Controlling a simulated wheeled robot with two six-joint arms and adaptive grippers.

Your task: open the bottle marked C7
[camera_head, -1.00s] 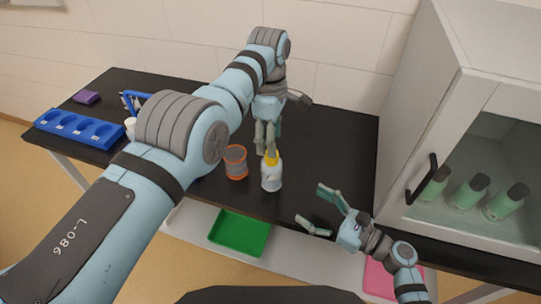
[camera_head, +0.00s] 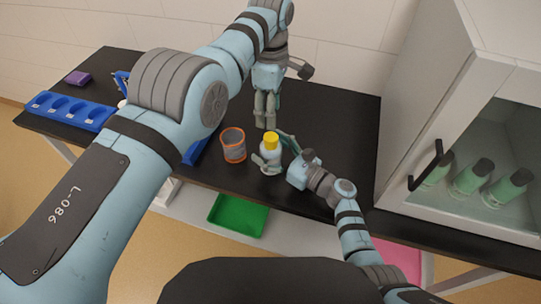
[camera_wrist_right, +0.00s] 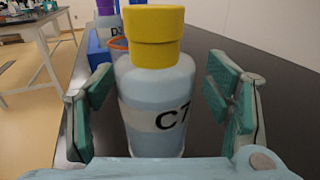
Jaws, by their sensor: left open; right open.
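The bottle marked C7 (camera_head: 270,153) stands upright near the front of the black table, with its yellow cap (camera_head: 271,138) on. In the right wrist view the label C7 (camera_wrist_right: 157,118) faces the camera, below the yellow cap (camera_wrist_right: 152,38). My right gripper (camera_head: 273,156) is open, one finger on each side of the bottle. In the wrist view gaps show between both finger pads and the bottle. My left gripper (camera_head: 265,124) points down just behind and above the cap. It is open, with its fingers fairly close together and nothing visible between them.
An orange-rimmed cup (camera_head: 233,146) stands just left of the bottle. A blue rack (camera_head: 70,112) and a purple block (camera_head: 77,77) are further left. A white cabinet (camera_head: 440,120) holding green bottles (camera_head: 468,178) bounds the right. A green tray (camera_head: 237,215) lies below the table.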

